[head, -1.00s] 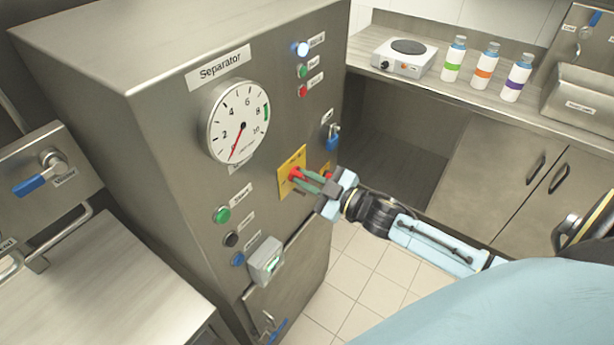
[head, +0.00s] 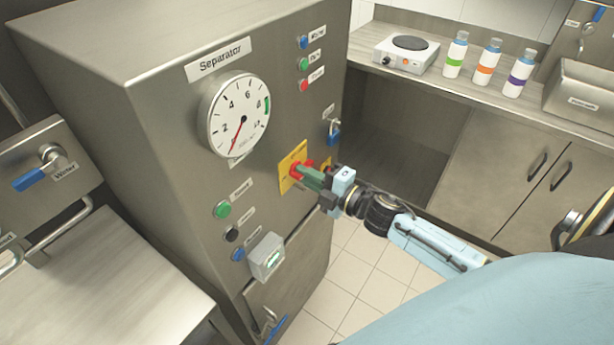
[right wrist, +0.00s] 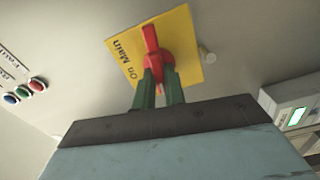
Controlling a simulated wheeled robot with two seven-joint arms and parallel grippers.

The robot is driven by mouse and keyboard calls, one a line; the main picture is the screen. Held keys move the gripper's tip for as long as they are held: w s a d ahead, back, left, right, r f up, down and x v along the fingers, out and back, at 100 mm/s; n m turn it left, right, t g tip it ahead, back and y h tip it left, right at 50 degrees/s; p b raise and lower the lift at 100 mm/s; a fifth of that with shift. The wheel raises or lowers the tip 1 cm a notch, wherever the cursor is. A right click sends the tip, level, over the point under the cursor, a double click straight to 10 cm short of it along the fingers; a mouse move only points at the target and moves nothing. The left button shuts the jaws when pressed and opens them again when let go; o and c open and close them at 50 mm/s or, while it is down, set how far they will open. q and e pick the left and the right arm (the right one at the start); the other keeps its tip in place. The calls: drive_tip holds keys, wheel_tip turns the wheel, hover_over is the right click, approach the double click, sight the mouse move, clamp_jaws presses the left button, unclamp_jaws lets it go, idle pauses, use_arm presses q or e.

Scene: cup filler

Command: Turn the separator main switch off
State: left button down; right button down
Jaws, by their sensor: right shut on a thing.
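The separator (head: 165,140) is a tall steel cabinet with a name label and a round gauge. Its main switch is a red rotary handle (right wrist: 152,40) on a yellow plate (right wrist: 190,45) marked "Main" and "On". In the head view the plate (head: 285,180) shows, with the red handle partly hidden by my fingers. My right gripper (head: 308,176) is shut on the red handle, with its green fingers on either side of it in the right wrist view (right wrist: 158,88). The top blue lamp (head: 303,42) looks unlit. My left gripper is not in view.
A counter with a hot plate (head: 407,54) and bottles stands at the back right.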

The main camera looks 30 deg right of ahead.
drive_tip(key=shift+n, duration=0.8)
drive_tip(key=shift+f, duration=0.1)
drive_tip(key=c, duration=1.5)
unclamp_jaws()
drive_tip(key=shift+o, duration=0.2)
drive_tip(key=b+v, duration=0.1)
drive_tip(key=v, duration=1.2)
drive_tip(key=shift+s, duration=0.2)
drive_tip(key=shift+d, duration=0.1)
